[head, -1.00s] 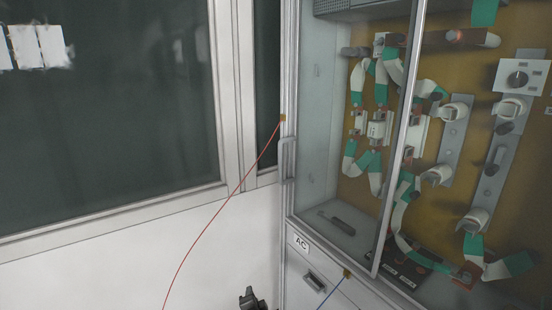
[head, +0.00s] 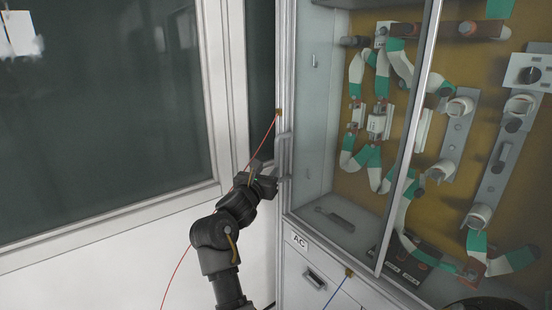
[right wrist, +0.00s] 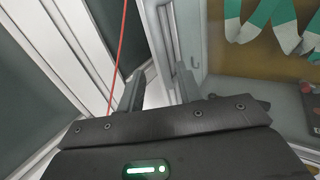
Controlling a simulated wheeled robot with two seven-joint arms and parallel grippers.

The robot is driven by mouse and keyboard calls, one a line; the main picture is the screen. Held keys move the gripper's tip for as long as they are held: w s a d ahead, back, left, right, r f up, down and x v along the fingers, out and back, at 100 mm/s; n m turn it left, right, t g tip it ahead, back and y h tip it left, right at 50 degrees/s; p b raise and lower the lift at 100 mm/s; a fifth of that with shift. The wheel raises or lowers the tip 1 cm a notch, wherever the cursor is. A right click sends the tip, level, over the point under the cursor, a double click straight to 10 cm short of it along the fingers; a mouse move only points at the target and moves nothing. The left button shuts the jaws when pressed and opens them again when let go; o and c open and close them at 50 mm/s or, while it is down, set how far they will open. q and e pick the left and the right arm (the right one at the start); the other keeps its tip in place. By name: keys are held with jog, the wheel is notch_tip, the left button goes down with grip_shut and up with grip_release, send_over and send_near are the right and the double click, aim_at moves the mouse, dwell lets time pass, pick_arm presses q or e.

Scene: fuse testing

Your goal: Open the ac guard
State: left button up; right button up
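The AC guard (head: 345,95) is a clear panel in a pale metal frame on the cabinet front, above a drawer front labelled AC (head: 298,240). It looks closed. Its upright handle (head: 285,158) is on the left edge of the frame. My right gripper (head: 268,173) is just left of the handle, at about its lower half. In the right wrist view my right gripper (right wrist: 160,82) has its two fingers apart with nothing held between them. The handle (right wrist: 171,38) shows beyond the fingertips; I cannot tell whether they touch it. My left gripper is not in view.
A red wire (head: 205,225) runs from a tag on the cabinet's left edge down past my right arm. A blue wire (head: 336,288) hangs below the panel. Fuses and green-white cables (head: 372,160) are behind the glass. A window wall (head: 110,110) stands on the left.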

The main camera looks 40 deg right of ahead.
aim_at(276, 160)
jog(key=p+x, duration=0.3)
jog(key=x, duration=0.6)
jog(key=shift+w+d+r, duration=0.1)
jog(key=shift+d+r, duration=0.05)
jog(key=shift+d, duration=0.2)
jog(key=shift+w+d+p, duration=0.25)
jog(key=shift+d+p, duration=0.1)
jog(key=shift+d, duration=0.05)
grip_shut()
